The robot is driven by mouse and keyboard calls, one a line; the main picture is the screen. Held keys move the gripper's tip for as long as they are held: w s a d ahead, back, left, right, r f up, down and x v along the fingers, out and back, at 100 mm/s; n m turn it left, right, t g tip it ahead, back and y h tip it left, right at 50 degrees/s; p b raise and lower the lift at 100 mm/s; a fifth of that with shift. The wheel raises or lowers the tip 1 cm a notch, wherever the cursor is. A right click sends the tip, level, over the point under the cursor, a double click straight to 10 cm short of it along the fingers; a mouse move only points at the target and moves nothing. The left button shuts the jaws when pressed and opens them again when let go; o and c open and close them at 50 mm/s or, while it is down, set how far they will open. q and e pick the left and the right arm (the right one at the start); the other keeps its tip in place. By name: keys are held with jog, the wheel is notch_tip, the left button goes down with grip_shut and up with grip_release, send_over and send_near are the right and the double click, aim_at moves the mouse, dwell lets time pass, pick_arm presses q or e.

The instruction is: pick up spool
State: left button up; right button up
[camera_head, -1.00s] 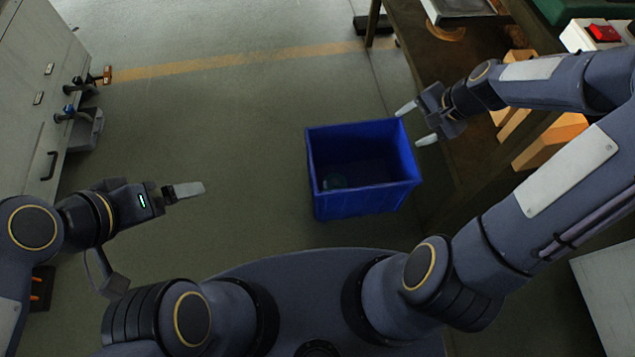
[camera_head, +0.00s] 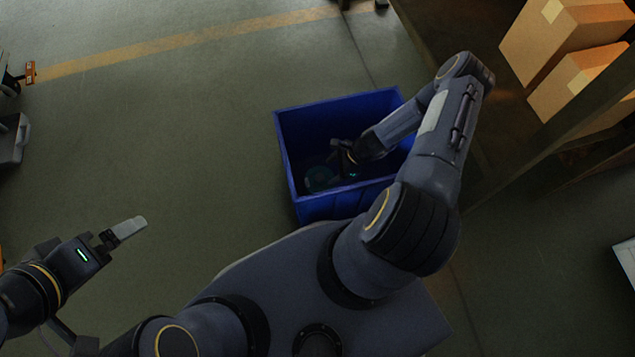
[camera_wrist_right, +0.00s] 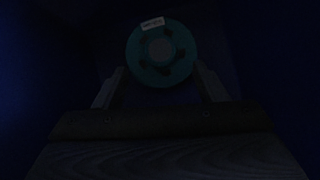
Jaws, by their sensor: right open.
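The spool is a round teal disc with a pale centre and a small white label, at the upper middle of the dark right wrist view (camera_wrist_right: 161,75). In the head view the spool (camera_head: 320,178) lies in the bottom of the blue bin (camera_head: 310,208). My right gripper (camera_wrist_right: 160,88) reaches down into the bin and is open, with its fingers on either side of the spool's lower edge. Whether they touch it is too dark to tell. My left gripper (camera_head: 130,228) is over the floor at the lower left, seen from the side, apart from the bin.
Cardboard boxes (camera_head: 565,35) sit on a shelf at the upper right. A grey case (camera_head: 12,140) stands at the left edge. The floor left of the bin is clear, with a yellow line (camera_head: 190,38) across it.

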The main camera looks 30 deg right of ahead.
aim_at(320, 177)
jog(key=b+x, duration=0.2)
jog(key=x, duration=0.2)
jog(key=shift+w+a+f, duration=0.1)
jog(key=shift+a+f, duration=0.1)
jog(key=shift+w+a+f, duration=0.15)
jog(key=shift+a+f, duration=0.05)
jog(key=shift+f, duration=0.1)
jog(key=shift+c, duration=0.2)
grip_shut()
jog(key=shift+r, duration=0.15)
